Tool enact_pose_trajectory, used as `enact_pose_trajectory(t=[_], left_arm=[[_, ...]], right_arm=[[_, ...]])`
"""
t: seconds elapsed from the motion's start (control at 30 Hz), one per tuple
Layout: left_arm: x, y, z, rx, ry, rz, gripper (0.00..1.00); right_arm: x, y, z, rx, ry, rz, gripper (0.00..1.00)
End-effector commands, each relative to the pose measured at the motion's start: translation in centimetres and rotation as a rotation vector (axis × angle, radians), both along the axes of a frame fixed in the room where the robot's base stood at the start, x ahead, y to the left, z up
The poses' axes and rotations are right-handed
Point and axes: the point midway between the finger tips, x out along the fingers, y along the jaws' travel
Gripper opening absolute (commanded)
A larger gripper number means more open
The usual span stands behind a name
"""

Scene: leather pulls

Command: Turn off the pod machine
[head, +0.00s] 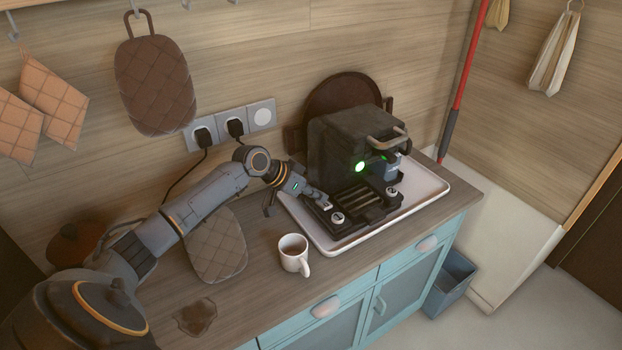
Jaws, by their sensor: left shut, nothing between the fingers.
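The pod machine (338,142) is a dark boxy appliance on a white tray (436,189) on the counter. A round green light (360,167) glows on its front, and a smaller green glow shows near the handle. A light metal handle (386,139) sits at its upper front. My left gripper (325,203) is shut and empty, at the machine's left front corner beside the drip grate (368,200). I cannot tell whether its tips touch the machine. My right gripper is not in view.
A white mug (293,254) stands on the counter in front of the tray. A quilted pad (217,247) and a brown stain (196,316) lie to the left. Two black plugs sit in the wall sockets (262,116). A blue bin (450,283) stands on the floor at right.

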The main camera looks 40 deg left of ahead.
Motion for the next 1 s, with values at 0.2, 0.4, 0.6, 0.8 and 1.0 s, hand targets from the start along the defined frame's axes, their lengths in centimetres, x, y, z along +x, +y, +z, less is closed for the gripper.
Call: enact_pose_trajectory(t=[0.2,0.4,0.6,0.8,1.0], left_arm=[[-0.1,-0.2,-1.1,0.001,0.000,0.001,0.00],[-0.1,-0.2,-1.2,0.001,-0.001,0.000,0.00],[-0.2,-0.3,-1.3,0.025,-0.008,0.000,0.00],[-0.3,-0.5,-2.1,0.101,-0.037,0.002,0.00],[-0.4,-0.5,-2.2,0.101,-0.034,0.001,0.00]], right_arm=[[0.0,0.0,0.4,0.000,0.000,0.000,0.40],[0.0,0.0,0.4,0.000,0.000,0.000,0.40],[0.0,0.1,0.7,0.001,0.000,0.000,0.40],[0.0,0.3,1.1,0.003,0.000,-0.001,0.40],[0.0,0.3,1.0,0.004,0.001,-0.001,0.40]])
